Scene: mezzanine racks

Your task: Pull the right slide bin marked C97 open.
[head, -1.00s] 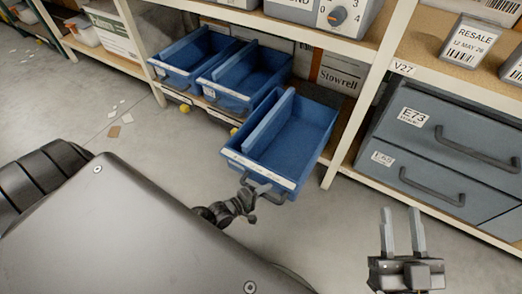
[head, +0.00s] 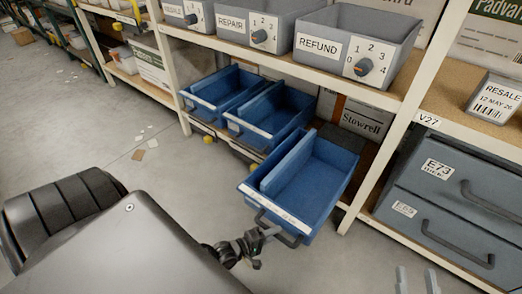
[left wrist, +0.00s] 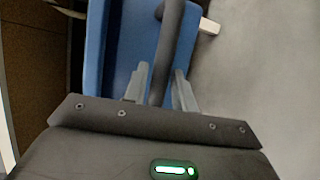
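The right slide bin (head: 312,185) is blue with a divider. It stands far out of the lower shelf, further than the two blue bins to its left. Its front label strip is too small to read. Its dark handle (head: 278,230) is on the front. My left gripper (head: 250,246) is at the left part of this handle. In the left wrist view the handle bar (left wrist: 172,45) passes between the fingers of my left gripper (left wrist: 161,80), which look apart with slim gaps beside it. My right gripper (head: 416,278) shows only its two separated fingertips at the bottom edge, empty.
Two other blue bins (head: 221,92) (head: 270,117) sit on the lower shelf. Grey bins with dials, one marked REFUND (head: 364,45), stand above. A rack post (head: 390,150) and grey drawers (head: 450,205) are to the right. The floor (head: 190,195) before the rack is mostly clear.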

